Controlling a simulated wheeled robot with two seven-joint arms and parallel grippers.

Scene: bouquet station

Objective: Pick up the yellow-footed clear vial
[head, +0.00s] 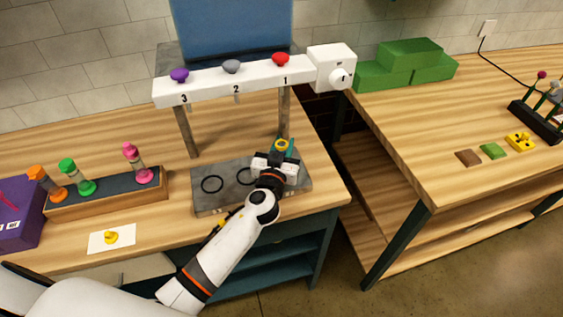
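A small yellow ring (281,144), which may be part of the yellow-footed clear vial, shows just beyond my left gripper under the white bar's number 1. Clear glass cannot be made out there. My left gripper (284,153) is over the right part of the grey plate, close to the yellow ring. Its fingers are small and partly hidden by the wrist, so I cannot tell whether they are open or shut on it. My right gripper is not in view.
The white bar (215,82) carries purple, grey and red knobs. A wooden rack (110,196) with orange, green and pink vials stands left. A yellow piece (111,237) lies on a white card (125,240). The grey plate (205,202) has black rings. A gap separates the right table (440,130).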

